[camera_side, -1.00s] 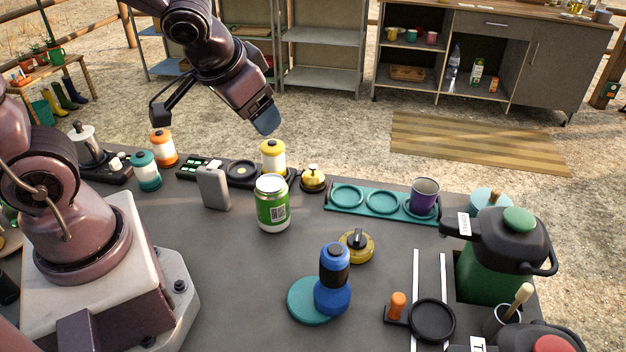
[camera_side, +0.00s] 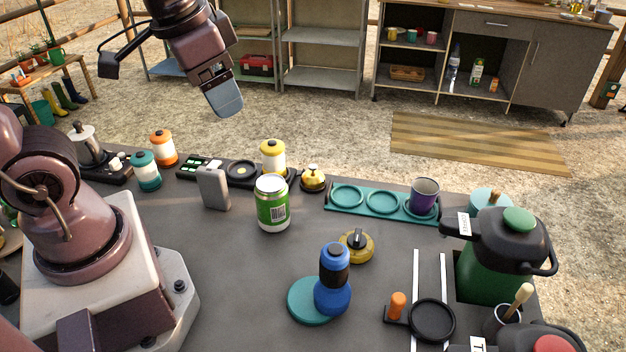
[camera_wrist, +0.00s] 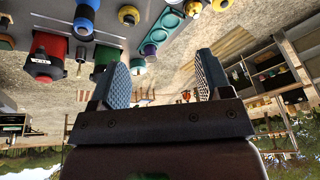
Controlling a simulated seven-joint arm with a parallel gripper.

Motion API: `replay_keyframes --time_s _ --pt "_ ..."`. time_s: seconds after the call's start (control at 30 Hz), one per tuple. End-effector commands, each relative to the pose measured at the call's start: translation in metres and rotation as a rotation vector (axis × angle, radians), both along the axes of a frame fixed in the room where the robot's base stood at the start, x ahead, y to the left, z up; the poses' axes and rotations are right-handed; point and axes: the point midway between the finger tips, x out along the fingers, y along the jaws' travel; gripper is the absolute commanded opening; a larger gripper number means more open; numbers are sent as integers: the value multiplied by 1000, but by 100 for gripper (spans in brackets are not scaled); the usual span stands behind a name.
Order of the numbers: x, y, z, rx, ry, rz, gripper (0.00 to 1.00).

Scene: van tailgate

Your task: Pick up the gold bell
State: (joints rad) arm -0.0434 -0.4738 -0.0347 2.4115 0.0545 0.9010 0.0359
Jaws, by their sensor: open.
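The gold bell (camera_side: 313,177) stands upright on a dark round base near the far edge of the table, between the yellow-lidded jar and the teal tray. My gripper (camera_side: 229,106) is high above and beyond the far edge, up and to the left of the bell, well apart from it. In the wrist view my gripper (camera_wrist: 162,76) shows two blue pads spread wide with nothing between them.
A yellow-lidded jar (camera_side: 272,157) stands close left of the bell, and a green-labelled can (camera_side: 272,204) in front. The teal tray (camera_side: 382,204) with a purple mug (camera_side: 424,195) lies to the right. A yellow round item (camera_side: 356,247) is nearer. Mid-left table is mostly clear.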

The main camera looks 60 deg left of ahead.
Motion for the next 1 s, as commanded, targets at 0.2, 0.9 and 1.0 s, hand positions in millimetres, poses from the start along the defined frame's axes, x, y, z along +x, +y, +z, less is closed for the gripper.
replay_keyframes --time_s 0.2,0.9,1.0 --pt "26 7 -18 64 112 -71 71" --pt "201 51 -187 415 563 -1213 71" --pt "214 55 -190 467 575 -1361 71"
